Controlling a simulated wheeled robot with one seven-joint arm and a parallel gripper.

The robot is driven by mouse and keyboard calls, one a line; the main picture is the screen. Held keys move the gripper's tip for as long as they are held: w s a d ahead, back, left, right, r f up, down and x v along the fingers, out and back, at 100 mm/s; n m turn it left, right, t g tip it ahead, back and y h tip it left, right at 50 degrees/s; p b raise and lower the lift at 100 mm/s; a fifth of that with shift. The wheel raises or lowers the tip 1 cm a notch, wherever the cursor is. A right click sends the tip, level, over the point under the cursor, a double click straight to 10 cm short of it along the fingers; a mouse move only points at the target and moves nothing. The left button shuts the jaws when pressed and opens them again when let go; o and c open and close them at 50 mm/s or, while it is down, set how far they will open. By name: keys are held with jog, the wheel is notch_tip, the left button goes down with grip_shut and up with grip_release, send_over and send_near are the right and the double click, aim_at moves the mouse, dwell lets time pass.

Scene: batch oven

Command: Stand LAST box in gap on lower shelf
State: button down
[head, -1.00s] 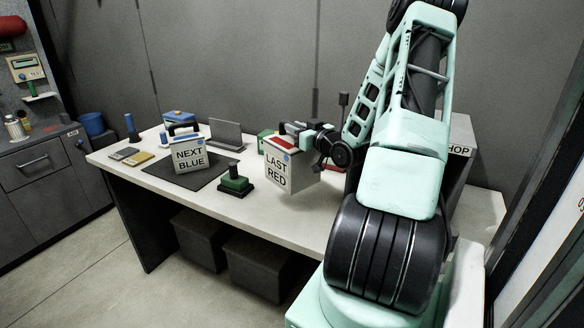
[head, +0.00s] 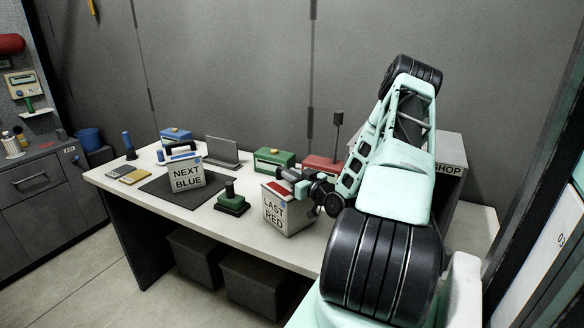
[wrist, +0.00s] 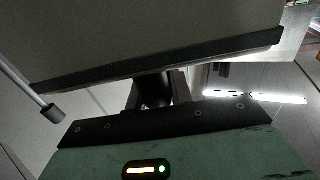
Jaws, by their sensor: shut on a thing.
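The LAST box (head: 275,214) is pale with a red top and reads "LAST RED". My gripper (head: 283,180) is shut at its top, on the handle side, and the box hangs at the table's front edge, slightly tilted. Whether it touches the table cannot be told. In the wrist view, a broad grey surface (wrist: 150,35) fills the top, probably the held box; the fingertips are hard to make out. The lower shelf and its gap are not recognisable in these views; my arm hides part of the SHOP unit (head: 450,168) at right.
The NEXT BLUE box (head: 187,178) stands on a dark mat (head: 152,188) on the table. A green stamp-like block (head: 232,203), a green box (head: 273,160) and a red block (head: 322,164) are nearby. Dark bins (head: 252,285) sit under the table (head: 130,176).

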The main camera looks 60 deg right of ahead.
jog(key=shift+f, duration=0.1)
dwell(0.3)
jog(key=c, duration=1.3)
grip_release()
jog(key=shift+f, duration=0.1)
jog(key=shift+o, duration=0.2)
